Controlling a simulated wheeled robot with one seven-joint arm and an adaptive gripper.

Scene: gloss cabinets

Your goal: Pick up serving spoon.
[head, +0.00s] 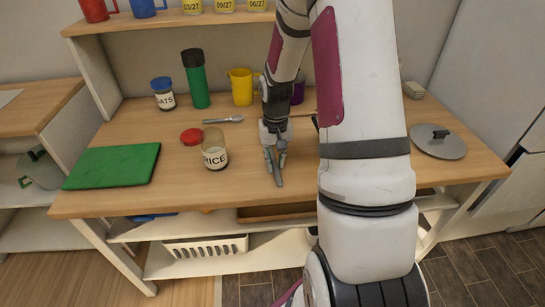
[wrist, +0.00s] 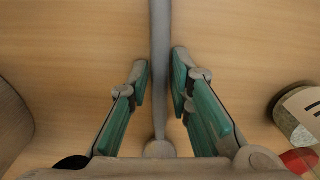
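A long grey utensil, which looks like the serving spoon (wrist: 160,70), runs up the middle of the wrist view. It has a straight shaft and a wider rounded end low in the picture. In the head view only part of it (head: 278,178) shows below my gripper, near the table's front. My gripper (wrist: 160,75) has its green-padded fingers on either side of the shaft, with a gap on each side. It is open, pointing down over the table; in the head view my gripper (head: 275,152) partly hides the utensil.
Another grey utensil (head: 222,120) lies further back. A green board (head: 112,165) is at left, a pot lid (head: 438,145) at right. Canisters and cups line the back.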

